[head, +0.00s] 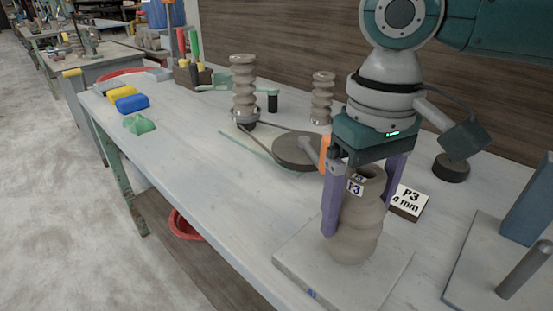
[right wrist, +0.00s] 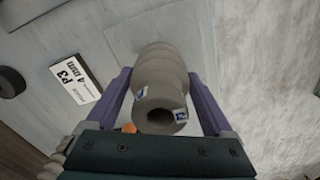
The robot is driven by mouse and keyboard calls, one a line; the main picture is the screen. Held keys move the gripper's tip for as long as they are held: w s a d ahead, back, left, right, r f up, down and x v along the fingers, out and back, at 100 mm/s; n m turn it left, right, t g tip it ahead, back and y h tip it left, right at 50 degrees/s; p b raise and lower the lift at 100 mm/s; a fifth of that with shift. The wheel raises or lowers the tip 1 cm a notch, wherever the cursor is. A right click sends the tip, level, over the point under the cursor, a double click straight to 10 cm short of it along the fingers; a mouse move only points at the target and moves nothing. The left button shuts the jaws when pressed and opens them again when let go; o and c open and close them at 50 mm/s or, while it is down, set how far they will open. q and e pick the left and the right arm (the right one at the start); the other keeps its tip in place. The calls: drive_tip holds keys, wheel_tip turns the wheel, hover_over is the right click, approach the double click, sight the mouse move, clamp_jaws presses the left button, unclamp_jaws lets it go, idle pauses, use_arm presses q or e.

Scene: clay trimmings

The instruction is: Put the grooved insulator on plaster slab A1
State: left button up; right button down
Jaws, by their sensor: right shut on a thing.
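The grooved insulator (head: 357,232) is a grey-brown clay piece with rounded ribs, a hollow top and a P3 tag. My right gripper (head: 352,222) is shut on it, with one purple finger on each side. In the right wrist view the insulator (right wrist: 160,85) sits between the purple fingers, its open end toward the camera. Plaster slab A1 (head: 290,262) is a pale square plate under the insulator, with a blue mark on its front edge. The insulator's base is over the slab, nearly upright; I cannot tell whether it touches. My left gripper is not in view.
A P3 4 mm card (head: 409,203) lies right of the gripper. A dark round disc (head: 298,150) lies behind. Two other ribbed clay pieces (head: 243,90) (head: 321,97) stand at the back. A grey plate (head: 480,270) with posts is at right. The table's left middle is clear.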

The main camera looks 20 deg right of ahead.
sight(366, 171)
drive_tip(key=shift+f, duration=0.5)
unclamp_jaws()
drive_tip(key=shift+f, duration=0.15)
wheel_tip(366, 171, up, 12)
drive_tip(key=shift+w+f+p, duration=0.1)
drive_tip(key=shift+f+p, duration=0.15)
drive_tip(key=shift+p, duration=0.65)
drive_tip(key=shift+r, duration=0.4)
